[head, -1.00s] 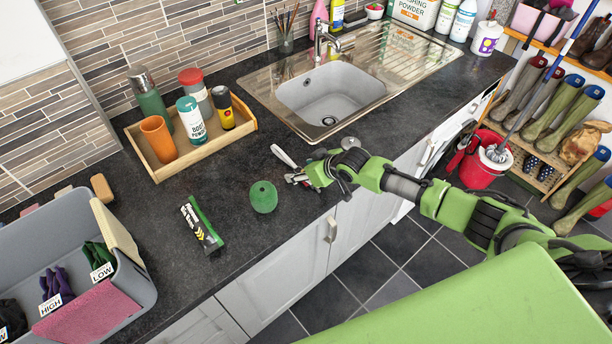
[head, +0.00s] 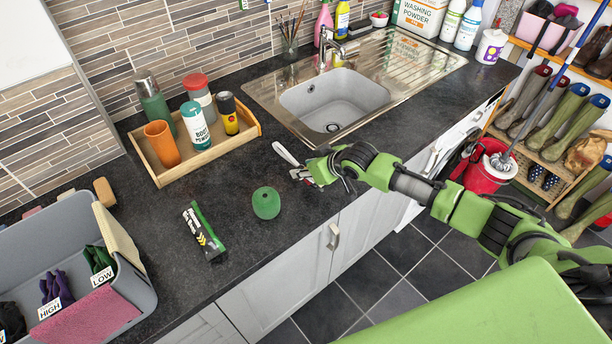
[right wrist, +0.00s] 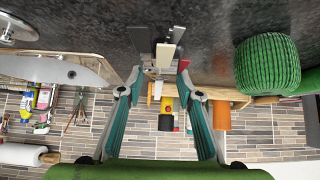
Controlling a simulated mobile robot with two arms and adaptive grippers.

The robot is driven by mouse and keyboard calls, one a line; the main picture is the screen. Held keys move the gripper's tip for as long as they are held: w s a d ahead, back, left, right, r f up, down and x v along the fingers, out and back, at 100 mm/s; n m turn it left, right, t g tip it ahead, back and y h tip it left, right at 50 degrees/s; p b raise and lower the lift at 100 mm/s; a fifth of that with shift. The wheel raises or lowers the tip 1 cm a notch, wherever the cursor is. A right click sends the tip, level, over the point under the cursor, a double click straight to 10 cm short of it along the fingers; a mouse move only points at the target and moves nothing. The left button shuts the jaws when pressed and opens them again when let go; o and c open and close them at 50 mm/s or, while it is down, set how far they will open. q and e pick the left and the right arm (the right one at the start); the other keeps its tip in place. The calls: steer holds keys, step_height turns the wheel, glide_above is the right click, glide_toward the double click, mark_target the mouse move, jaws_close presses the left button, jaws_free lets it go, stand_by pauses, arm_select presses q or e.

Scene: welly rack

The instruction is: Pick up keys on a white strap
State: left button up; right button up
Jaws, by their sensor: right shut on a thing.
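The keys (head: 300,173) with their white strap (head: 284,153) are at the tip of my right gripper (head: 312,172), over the dark worktop near its front edge. In the right wrist view the grey metal keys (right wrist: 165,50) show between the tips of my right gripper (right wrist: 160,88), which is shut on them. Whether the keys are clear of the worktop is hard to tell. My left gripper is in neither view.
A green ball-like object (head: 266,203) stands left of the gripper, with a dark green-and-white packet (head: 203,232) beyond it. A wooden tray (head: 160,181) holds bottles and cups. The sink (head: 333,102) lies behind. A grey bin (head: 140,288) of gloves is at left.

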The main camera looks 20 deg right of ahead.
steer(key=s+a+r+b, duration=0.4)
steer(key=s+a+r, duration=0.5)
steer(key=a, duration=0.1)
steer(key=shift+s, duration=0.15)
